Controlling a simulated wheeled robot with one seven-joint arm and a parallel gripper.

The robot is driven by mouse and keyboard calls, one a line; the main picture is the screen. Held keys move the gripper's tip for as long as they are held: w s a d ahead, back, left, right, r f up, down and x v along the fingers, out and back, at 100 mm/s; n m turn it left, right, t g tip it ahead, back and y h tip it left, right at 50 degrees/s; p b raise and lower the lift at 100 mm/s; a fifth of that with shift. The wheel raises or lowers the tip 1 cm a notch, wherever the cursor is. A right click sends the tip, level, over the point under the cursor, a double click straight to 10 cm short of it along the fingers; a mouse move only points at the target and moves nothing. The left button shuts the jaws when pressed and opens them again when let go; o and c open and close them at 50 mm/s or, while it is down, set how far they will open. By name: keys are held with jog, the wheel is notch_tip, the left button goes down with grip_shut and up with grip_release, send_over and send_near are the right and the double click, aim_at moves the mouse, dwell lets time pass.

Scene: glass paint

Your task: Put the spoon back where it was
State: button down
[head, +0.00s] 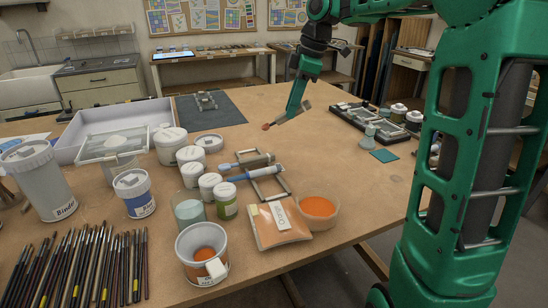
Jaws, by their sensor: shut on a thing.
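My gripper (304,106) is at the end of the green arm, over the middle back of the wooden table. It is shut on a small spoon (283,120). The spoon points down and to the left, and its tip (267,126) looks orange-brown. The spoon is small in view, so I cannot tell if it touches the table. A clear bowl of orange powder (318,208) stands near the front edge, beside an orange packet (279,226) with a white label. A white tub (204,254) with orange inside stands to the left.
Several white-lidded jars (190,155) and two rollers (255,172) fill the middle left. Brushes (85,262) lie front left. A white tray (78,150) and dark mat (210,110) are behind. A dark rack (365,122) stands right. Bare table surrounds the spoon.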

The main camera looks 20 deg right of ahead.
jog(key=f+y, duration=0.1)
jog(key=f, duration=0.1)
jog(key=shift+w+a+f+n+y, duration=0.1)
jog(key=shift+a+f+n+y, duration=0.25)
jog(key=shift+n+y, duration=0.05)
jog(key=s+a+f+n+y, duration=0.1)
jog(key=s+a, duration=0.1)
jog(key=s+a+f+n+g+y, duration=0.1)
jog(key=s+a+f+y, duration=0.1)
jog(key=s, duration=0.1)
jog(key=s+a+f+y, duration=0.1)
jog(key=s+a+f, duration=0.1)
jog(key=s, duration=0.1)
jog(key=shift+s+a+n, duration=0.1)
jog(key=shift+a+n, duration=0.2)
jog(key=shift+n, duration=0.1)
jog(key=shift+n+g+y, duration=0.4)
jog(key=shift+g+y, duration=0.2)
jog(key=shift+y, duration=0.1)
jog(key=shift+s+a+f, duration=0.5)
jog(key=shift+s+f, duration=0.25)
jog(key=shift+s+a+f, duration=0.5)
jog(key=shift+s+f, duration=0.25)
jog(key=shift+s+a+f, duration=0.5)
jog(key=shift+s+f, duration=0.25)
jog(key=shift+f, duration=0.45)
jog(key=c, duration=1.6)
grip_release()
jog(key=shift+d, duration=0.1)
